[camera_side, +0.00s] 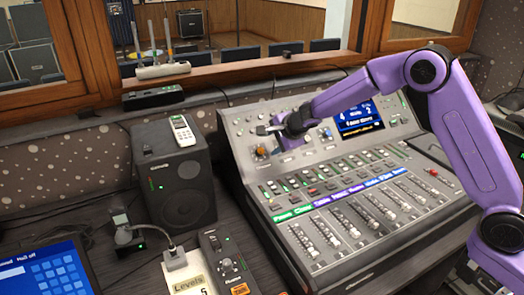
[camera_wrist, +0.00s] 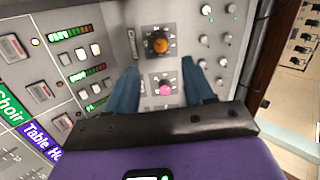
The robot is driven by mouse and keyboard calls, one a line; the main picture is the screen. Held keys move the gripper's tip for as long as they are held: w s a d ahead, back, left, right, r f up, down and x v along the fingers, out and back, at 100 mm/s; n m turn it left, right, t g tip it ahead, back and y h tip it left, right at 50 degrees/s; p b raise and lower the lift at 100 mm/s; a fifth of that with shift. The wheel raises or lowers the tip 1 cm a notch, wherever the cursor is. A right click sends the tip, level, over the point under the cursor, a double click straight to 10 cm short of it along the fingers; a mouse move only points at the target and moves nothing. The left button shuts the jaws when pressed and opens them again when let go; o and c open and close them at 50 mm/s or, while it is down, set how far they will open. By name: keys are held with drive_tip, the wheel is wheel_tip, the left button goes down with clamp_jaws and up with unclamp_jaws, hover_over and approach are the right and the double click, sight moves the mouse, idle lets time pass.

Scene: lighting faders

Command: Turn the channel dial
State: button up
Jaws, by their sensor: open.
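Two round dials show on the mixing desk's upper panel in the wrist view: an orange one (camera_wrist: 160,45) and a pink one (camera_wrist: 166,89). Their labels are too small to read, so I cannot tell which is the channel dial. My gripper (camera_wrist: 159,68) is open, with one blue finger on each side of the dial column. The pink dial lies between the fingers; the orange one lies just beyond the tips. I see no finger touching a dial. In the side view my gripper (camera_side: 268,130) hovers at the upper panel, above and behind the orange dial (camera_side: 261,152); the pink dial is hidden there.
The desk (camera_side: 345,262) has a lit blue screen (camera_side: 358,118) right of my gripper, and rows of buttons and faders (camera_side: 350,222) in front. A black speaker (camera_side: 178,180) and a small fader box (camera_side: 228,262) stand left of the desk. A wooden window ledge runs behind.

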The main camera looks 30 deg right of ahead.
sight(260, 151)
drive_tip(key=x, duration=0.9)
drive_tip(key=shift+f, duration=0.1)
clamp_jaws()
